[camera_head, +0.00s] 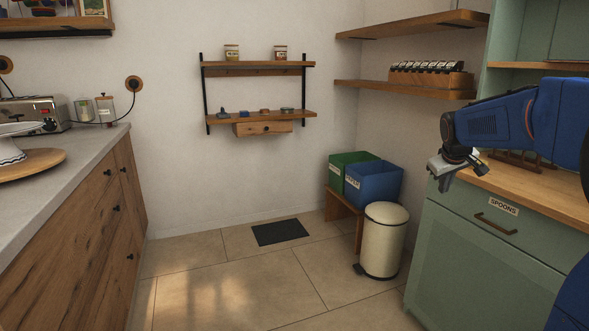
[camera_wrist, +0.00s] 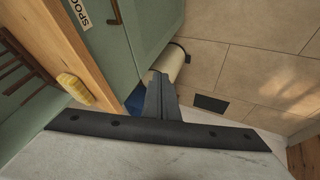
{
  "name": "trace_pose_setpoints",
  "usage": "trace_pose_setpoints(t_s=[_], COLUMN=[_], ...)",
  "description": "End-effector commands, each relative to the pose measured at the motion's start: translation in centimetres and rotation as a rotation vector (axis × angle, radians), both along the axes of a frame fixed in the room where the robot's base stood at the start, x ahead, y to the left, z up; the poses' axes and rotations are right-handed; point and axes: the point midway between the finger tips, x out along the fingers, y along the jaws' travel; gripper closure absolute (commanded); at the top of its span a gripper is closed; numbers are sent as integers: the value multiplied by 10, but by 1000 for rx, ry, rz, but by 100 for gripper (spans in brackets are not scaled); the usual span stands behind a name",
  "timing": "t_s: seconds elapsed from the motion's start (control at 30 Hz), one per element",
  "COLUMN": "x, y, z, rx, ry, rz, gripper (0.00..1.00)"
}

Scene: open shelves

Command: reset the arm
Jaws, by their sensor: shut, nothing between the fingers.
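My blue arm (camera_head: 500,120) reaches in from the right in the head view. My gripper (camera_head: 441,184) hangs at its end, in the air by the left edge of the green cabinet's wooden top. In the wrist view the fingers of my gripper (camera_wrist: 160,92) are together with nothing between them. They point toward the floor, in front of the bin and the cabinet front.
The green cabinet (camera_head: 475,255) has a drawer labelled SPOONS. A yellow item (camera_wrist: 75,88) lies on its wooden top (camera_wrist: 62,50). A cream bin (camera_head: 384,240) and blue box (camera_head: 373,183) stand beyond. A counter (camera_head: 100,150) runs along the left; the middle floor is clear.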

Motion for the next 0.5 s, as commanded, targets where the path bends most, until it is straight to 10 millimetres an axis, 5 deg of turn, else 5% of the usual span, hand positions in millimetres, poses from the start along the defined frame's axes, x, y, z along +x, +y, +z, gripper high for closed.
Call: trace_pose_setpoints(t_s=[0.5], x=[-182], y=[107], z=[-17], rx=[156], ry=[22], rz=[-45], gripper=[100])
